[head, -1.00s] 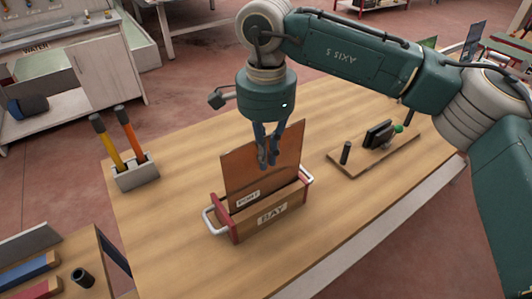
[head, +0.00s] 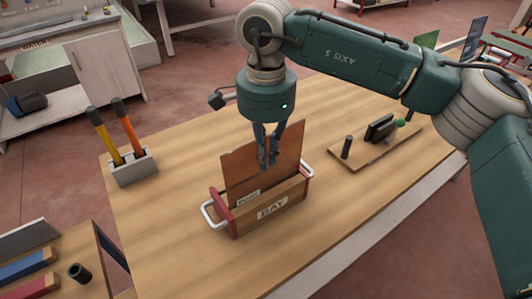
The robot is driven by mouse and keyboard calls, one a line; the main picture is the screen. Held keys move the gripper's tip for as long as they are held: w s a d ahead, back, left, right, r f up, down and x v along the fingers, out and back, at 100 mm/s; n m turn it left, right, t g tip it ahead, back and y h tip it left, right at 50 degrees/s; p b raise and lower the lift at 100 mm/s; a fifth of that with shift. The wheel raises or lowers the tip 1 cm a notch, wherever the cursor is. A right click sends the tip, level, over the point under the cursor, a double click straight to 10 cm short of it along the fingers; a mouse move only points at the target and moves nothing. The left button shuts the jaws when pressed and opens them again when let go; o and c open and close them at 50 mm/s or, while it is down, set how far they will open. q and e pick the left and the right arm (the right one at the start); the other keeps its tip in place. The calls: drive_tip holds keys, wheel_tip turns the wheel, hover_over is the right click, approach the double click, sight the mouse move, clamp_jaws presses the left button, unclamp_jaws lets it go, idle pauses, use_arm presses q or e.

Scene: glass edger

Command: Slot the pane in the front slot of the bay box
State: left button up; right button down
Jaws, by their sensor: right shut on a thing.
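The pane (head: 243,171) is a thin copper-brown sheet standing upright in the head view. My right gripper (head: 268,164) comes down from above and is shut on it near its upper right part. The bay box (head: 291,203) is a wooden box with red ends, white side handles and a "BAY" label on its front wall. The pane's lower part goes down behind the front wall, and its bottom edge is hidden. A small white label shows low in front of the pane. I cannot tell which slot it is over or in. My left gripper is not in view.
A grey holder (head: 134,172) with yellow and orange-handled tools stands at the left of the table (head: 180,230). A wooden board (head: 357,155) with a black post and dark device lies to the right. Table in front of the box is clear.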

drive_tip(key=shift+f, duration=0.2)
drive_tip(key=c, duration=1.8)
unclamp_jaws()
wheel_tip(320, 180, up, 12)
drive_tip(key=shift+s, duration=0.1)
